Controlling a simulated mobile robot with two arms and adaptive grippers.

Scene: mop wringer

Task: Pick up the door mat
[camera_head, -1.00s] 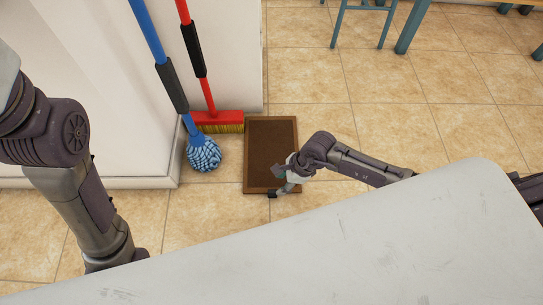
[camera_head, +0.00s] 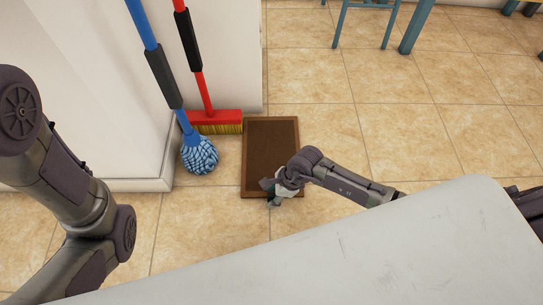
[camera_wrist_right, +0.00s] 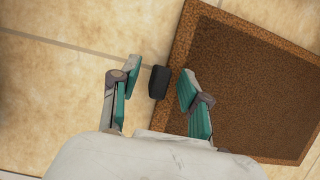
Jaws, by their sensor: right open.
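The door mat (camera_head: 270,150) lies flat on the tiled floor, brown with a lighter brown border. It also fills the right side of the right wrist view (camera_wrist_right: 255,85). A small black block (camera_wrist_right: 158,82) sits at the mat's edge; I cannot tell whether it is fixed to the mat. My right gripper (camera_head: 270,194) is at the mat's near edge. In the wrist view its teal-padded fingers (camera_wrist_right: 158,70) are apart, with the black block between them and the right finger over the mat's border. My left arm shows at the left, but its gripper is out of view.
A blue-handled mop (camera_head: 200,157) and a red broom (camera_head: 216,121) lean by the white wall, just left of the mat. A white surface (camera_head: 330,265) fills the foreground. A blue chair (camera_head: 341,22) stands at the back. Floor right of the mat is clear.

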